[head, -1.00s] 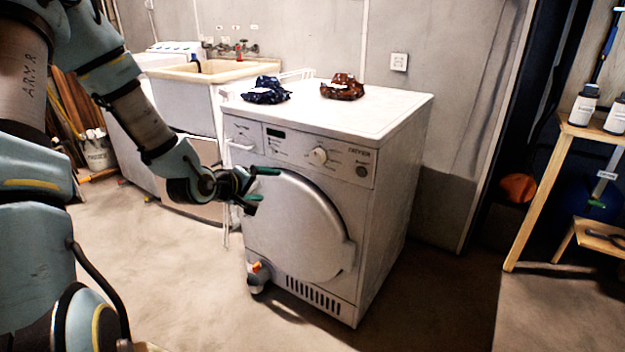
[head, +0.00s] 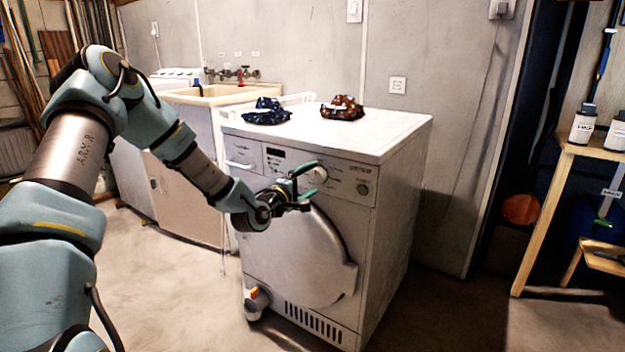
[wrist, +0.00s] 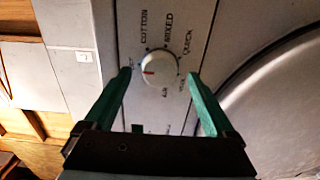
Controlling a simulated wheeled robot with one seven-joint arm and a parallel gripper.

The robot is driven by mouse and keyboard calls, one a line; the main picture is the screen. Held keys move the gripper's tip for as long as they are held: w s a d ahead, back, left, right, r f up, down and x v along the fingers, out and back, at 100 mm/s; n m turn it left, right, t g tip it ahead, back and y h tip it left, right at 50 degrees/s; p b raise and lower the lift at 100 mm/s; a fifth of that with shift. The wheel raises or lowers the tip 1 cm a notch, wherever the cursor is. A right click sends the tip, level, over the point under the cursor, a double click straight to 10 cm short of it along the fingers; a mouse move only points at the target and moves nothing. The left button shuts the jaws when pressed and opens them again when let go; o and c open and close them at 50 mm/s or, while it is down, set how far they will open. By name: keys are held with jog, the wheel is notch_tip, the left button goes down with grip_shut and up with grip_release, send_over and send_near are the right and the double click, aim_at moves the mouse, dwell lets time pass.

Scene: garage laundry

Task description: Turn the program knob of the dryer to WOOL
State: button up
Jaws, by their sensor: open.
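The white dryer (head: 385,235) stands in the middle of the head view. Its round white program knob (head: 317,175) is on the upper front panel, partly behind my fingers. In the wrist view the knob (wrist: 160,62) is fully visible, its red mark pointing left. COTTON, MIXED and QUICK are readable around its top. Labels below and to the sides are small or partly covered by the fingers; I cannot make out WOOL. My gripper (head: 309,187) is open in front of the panel. In the wrist view its green fingertips (wrist: 159,75) lie either side of the knob, with visible gaps.
A blue patterned cloth (head: 266,112) and a brown one (head: 342,108) lie on the dryer top. The round dryer door (head: 290,255) is just below my gripper. A sink (head: 210,95) stands behind left, a wooden shelf (head: 545,200) with bottles at right.

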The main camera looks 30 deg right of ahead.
jog(key=shift+x, duration=0.8)
jog(key=shift+c, duration=0.4)
jog(key=c, duration=1.3)
